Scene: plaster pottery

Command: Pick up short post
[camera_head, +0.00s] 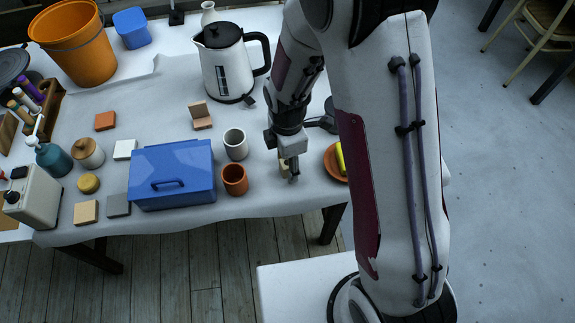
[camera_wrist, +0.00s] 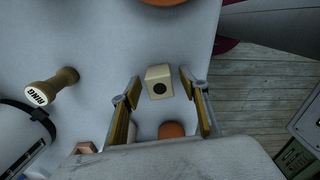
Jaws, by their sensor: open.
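A short cream post (camera_wrist: 159,83) with square sides and a black dot on its top stands on the white table; I take it for the short post. In the wrist view it sits between the two fingers of my open gripper (camera_wrist: 160,80), with a gap on each side. In the head view my gripper (camera_head: 290,168) points down near the table's front edge. Only a small yellowish part of the post (camera_head: 283,164) shows beside the fingers there; the rest is hidden.
A terracotta cup (camera_head: 234,180) and a pale cup (camera_head: 236,144) stand left of my gripper, beside a blue box (camera_head: 172,175). A terracotta saucer (camera_head: 333,165) is close on the right. A kettle (camera_head: 222,62) stands behind.

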